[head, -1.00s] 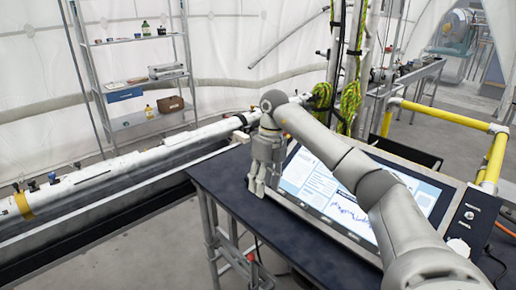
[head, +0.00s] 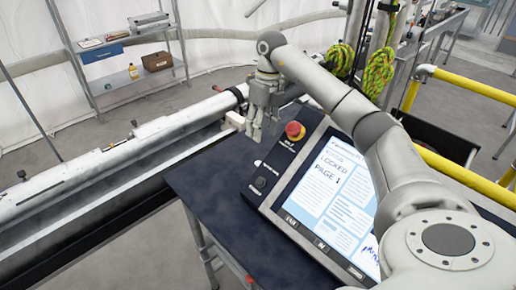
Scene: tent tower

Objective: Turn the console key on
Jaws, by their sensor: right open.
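The console (head: 291,205) lies tilted on the dark table, its screen (head: 335,190) lit and reading "LOCKED PAGE 1". My right gripper (head: 256,138) points down, open and empty, just left of the red button and beyond the small fittings. My left gripper is out of view.
The dark table (head: 215,185) is bare left of the console. A long white pipe (head: 110,155) runs behind it at left. A metal shelf (head: 125,95) stands further back. Yellow rails (head: 465,175) and green rope coils (head: 378,72) are at right. My right arm covers the console's right part.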

